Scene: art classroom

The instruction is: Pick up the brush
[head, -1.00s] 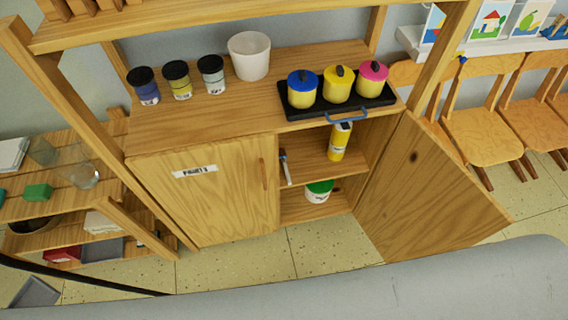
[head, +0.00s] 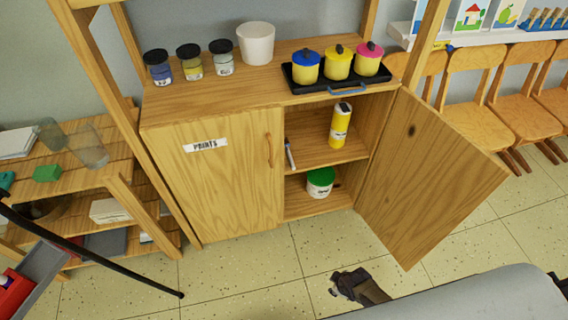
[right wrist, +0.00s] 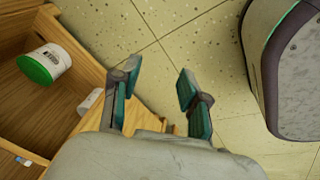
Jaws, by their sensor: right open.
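My right gripper (head: 340,284) is low in front of the cabinet, well apart from the slim item. In the right wrist view its two fingers (right wrist: 158,92) are spread with nothing between them. My left gripper is not in view.
The cabinet's right door (head: 432,175) stands open beside my right gripper. A yellow bottle (head: 340,126) is on the upper shelf and a green-lidded tub (head: 320,182) below. Lidded pots stand on a black tray (head: 337,86) on top. The floor (head: 240,275) in front is clear.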

